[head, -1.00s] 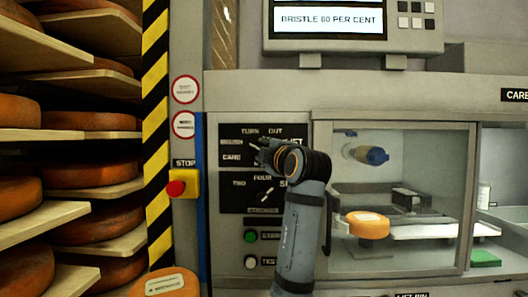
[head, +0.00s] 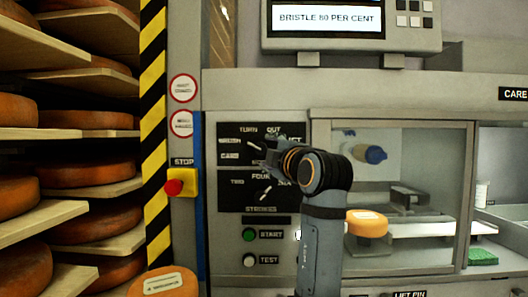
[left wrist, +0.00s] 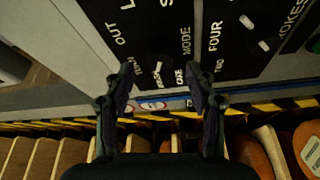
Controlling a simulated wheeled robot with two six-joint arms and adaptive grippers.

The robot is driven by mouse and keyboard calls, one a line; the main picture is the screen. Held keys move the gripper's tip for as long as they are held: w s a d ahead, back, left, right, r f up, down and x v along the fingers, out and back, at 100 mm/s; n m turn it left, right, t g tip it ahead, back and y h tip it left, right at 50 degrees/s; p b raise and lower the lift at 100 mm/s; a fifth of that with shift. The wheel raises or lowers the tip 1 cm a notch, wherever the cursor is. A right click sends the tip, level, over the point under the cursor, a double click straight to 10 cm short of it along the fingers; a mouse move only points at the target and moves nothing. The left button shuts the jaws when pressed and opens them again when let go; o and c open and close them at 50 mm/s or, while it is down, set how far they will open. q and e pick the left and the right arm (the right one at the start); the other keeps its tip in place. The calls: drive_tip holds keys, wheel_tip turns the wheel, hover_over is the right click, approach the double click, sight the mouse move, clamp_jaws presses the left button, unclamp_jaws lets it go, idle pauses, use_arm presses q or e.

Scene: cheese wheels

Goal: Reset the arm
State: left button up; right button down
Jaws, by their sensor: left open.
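My left gripper (head: 262,152) is in front of the black dial panel (head: 228,183), at its upper right part. In the left wrist view my left gripper (left wrist: 160,82) has its two fingers spread wide apart with nothing between them. A white-marked selector knob (left wrist: 158,72) shows beyond the gap, on the panel; I see no contact. A lower selector knob (head: 264,194) shows below the gripper in the head view. My left arm rises from the bottom and bends left at the wrist, hiding part of the panel. My right gripper is not in view.
The red stop button (head: 174,187) is left of the panel. Green start (head: 249,235) and white test (head: 249,260) buttons are below it. A glass-fronted chamber (head: 455,145) with an orange cheese wheel (head: 367,224) is right. Wooden shelves with cheese wheels (head: 90,174) stand at left.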

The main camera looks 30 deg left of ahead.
use_arm(q)
drive_tip(key=shift+v, duration=1.05)
